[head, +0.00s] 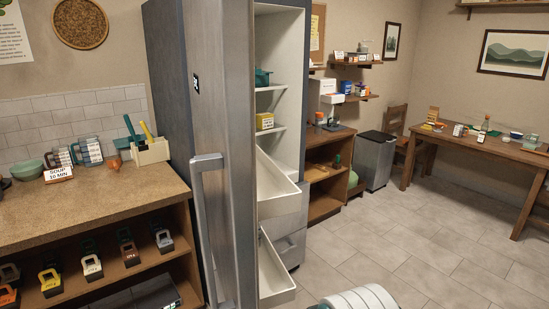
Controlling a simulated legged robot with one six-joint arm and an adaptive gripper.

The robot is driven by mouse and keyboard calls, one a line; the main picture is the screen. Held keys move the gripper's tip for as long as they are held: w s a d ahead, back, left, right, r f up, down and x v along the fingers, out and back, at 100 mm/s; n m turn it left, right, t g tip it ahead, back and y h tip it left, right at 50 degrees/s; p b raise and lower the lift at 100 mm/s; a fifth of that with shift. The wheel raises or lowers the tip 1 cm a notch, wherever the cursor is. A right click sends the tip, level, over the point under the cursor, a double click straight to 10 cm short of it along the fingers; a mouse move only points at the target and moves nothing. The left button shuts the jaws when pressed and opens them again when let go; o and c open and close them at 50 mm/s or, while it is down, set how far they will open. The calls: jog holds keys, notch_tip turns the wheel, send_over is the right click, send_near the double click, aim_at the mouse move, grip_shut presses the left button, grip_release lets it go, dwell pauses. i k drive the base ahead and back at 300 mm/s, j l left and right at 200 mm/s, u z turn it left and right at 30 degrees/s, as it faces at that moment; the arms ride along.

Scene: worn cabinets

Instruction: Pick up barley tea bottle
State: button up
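A bottle with a dark body and a pale label (483,131) stands upright on the wooden table at the right. It is small in the view, and I cannot read whether it is barley tea. A tall grey refrigerator (222,130) stands in the middle with its door open. White shelves inside hold a teal container (263,77) and a yellow box (265,121); no bottle can be made out there. Part of the inside is hidden by the door. A white rounded part of my own arm shows at the bottom edge. My gripper's fingers are not in view.
A counter (95,209) with jugs, a utensil holder and a sign stands at the left. A wooden table (495,146) holds several small items. A grey bin (374,160) and a chair stand behind. The tiled floor (420,245) is clear toward the table.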

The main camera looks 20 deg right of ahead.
aim_at(485, 128)
jog(key=i+l+z, duration=0.15)
jog(key=l+z, duration=0.25)
jog(key=i+l+z, duration=0.25)
jog(key=l+z, duration=0.2)
jog(key=i+l+z, duration=0.25)
jog(key=z, duration=0.15)
jog(key=i+l+z, duration=0.5)
jog(key=i+z, duration=0.2)
jog(key=i, duration=0.2)
jog(key=i+l+z, duration=0.1)
jog(key=i+z, duration=0.25)
jog(key=i, duration=1.55)
jog(key=i+l+u, duration=0.1)
jog(key=i+u, duration=0.2)
jog(key=i, duration=0.2)
jog(key=i+l+u, duration=0.15)
jog(key=i+u, duration=0.2)
jog(key=i+l+u, duration=0.3)
jog(key=i, duration=0.85)
jog(key=i+l+u, duration=0.1)
jog(key=i, duration=0.5)
jog(key=i+l, duration=0.15)
jog(key=i, duration=0.45)
jog(key=i+l, duration=0.15)
jog(key=i, duration=0.45)
jog(key=i+l+u, duration=0.1)
jog(key=i, duration=0.55)
